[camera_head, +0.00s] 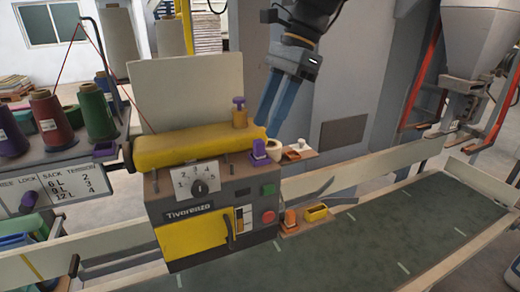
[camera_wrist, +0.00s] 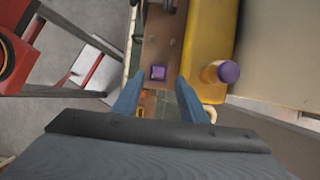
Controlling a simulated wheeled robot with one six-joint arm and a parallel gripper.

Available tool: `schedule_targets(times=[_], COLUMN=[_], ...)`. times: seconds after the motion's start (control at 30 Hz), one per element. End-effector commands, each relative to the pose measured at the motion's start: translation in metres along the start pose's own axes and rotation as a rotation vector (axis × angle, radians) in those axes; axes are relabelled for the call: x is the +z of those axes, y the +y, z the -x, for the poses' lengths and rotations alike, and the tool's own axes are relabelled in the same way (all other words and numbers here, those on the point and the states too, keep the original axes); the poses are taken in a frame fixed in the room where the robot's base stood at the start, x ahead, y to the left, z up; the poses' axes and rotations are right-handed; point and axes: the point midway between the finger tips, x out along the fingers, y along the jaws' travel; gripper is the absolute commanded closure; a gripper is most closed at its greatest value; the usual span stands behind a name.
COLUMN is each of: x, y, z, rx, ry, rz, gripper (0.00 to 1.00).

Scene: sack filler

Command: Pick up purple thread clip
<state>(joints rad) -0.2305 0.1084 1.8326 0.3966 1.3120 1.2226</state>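A small purple clip-like piece (camera_head: 260,149) sits on the front right corner of the machine top, beside the yellow cover. What looks like the same piece shows as a purple square (camera_wrist: 158,73) in the wrist view, ahead of and between the fingertips. My gripper (camera_head: 271,128) points down just behind and above this corner. In the wrist view my gripper (camera_wrist: 160,102) has its blue fingers apart, with nothing held between them. Another purple piece (camera_head: 104,149) is at the machine's left end, by the spool rack. I cannot tell for sure which is the thread clip.
A purple-capped yellow post (camera_head: 239,101) rises from the yellow cover (camera_head: 190,146), close to my fingers; its cap (camera_wrist: 228,72) is right of them in the wrist view. A small shelf (camera_head: 304,156) holds white items. Thread spools (camera_head: 52,123) stand left. A conveyor (camera_head: 440,210) runs right.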

Motion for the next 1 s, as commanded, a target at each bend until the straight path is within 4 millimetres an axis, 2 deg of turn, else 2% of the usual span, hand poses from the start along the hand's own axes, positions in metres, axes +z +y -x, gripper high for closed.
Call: schedule_targets(times=[0.2, 0.3, 0.57, 0.8, 1.0], x=[0.0, 0.0, -0.002, -0.002, -0.002], y=[0.003, 0.003, 0.002, 0.002, 0.002], z=[-0.03, -0.038, -0.04, -0.04, -0.04], rx=[0.003, 0.001, -0.001, -0.001, -0.001], ry=[0.0, 0.0, 0.001, 0.001, 0.001], rz=[-0.003, -0.003, -0.005, -0.004, -0.004], gripper=[0.61, 0.61, 0.61, 1.0, 1.0])
